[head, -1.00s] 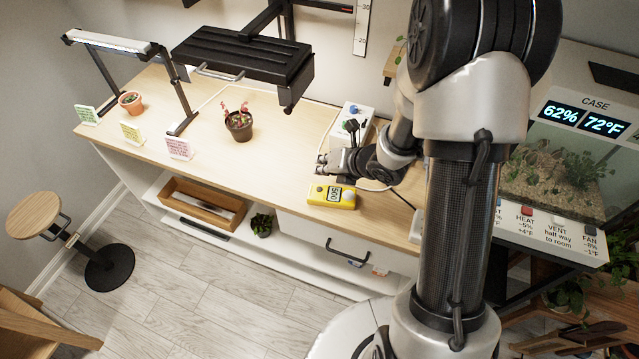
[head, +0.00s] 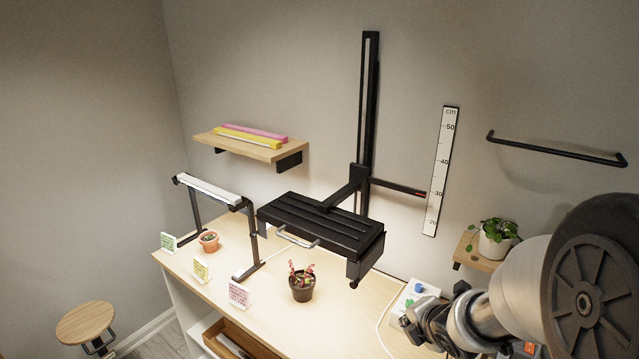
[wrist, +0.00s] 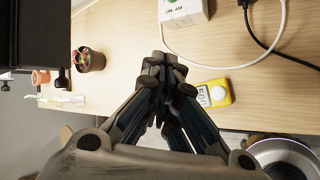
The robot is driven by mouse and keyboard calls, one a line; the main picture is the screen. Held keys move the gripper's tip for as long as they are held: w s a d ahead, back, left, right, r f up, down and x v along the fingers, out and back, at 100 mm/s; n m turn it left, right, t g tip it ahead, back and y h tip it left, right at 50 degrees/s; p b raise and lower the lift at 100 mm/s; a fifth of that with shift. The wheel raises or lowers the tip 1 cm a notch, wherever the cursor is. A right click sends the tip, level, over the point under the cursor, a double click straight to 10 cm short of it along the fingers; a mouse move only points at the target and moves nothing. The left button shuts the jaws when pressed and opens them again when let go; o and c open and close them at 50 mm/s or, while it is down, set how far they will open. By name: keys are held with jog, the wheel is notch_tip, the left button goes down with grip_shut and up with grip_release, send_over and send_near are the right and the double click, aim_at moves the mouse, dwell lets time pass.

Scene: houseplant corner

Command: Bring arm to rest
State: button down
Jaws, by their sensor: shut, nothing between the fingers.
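My gripper (wrist: 163,62) is shut and empty, with its fingertips together over the wooden bench top in the wrist view. In the head view my gripper (head: 408,326) is at the lower right, by the white control box (head: 412,294). My arm's large links fill the lower right corner there. A yellow meter (wrist: 214,94) lies on the bench to the right of my fingers in the wrist view, apart from them. The meter does not show in the head view.
A black lamp hood (head: 322,229) on a wall post (head: 369,110) hangs over the bench (head: 342,325). A potted plant (head: 302,284) stands below it. A small shelf (head: 466,250) with a white-potted plant (head: 494,240) is behind my arm. Cables (wrist: 236,66) lie near the gripper.

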jog(key=s+r+m+g+h, duration=0.2)
jog(key=s+r+m+h, duration=0.1)
jog(key=s+r+m, duration=0.95)
jog(key=s+a+m+g+y, duration=0.1)
jog(key=s+a+m, duration=0.2)
jog(key=s+m, duration=0.2)
jog(key=s+a+m+y, duration=0.1)
jog(key=s+a+m, duration=0.2)
jog(key=s+m, duration=0.3)
jog(key=s, duration=0.3)
jog(key=shift+s+a+g+y, duration=0.15)
jog(key=shift+s+g+y, duration=0.1)
jog(key=shift+g+y, duration=0.15)
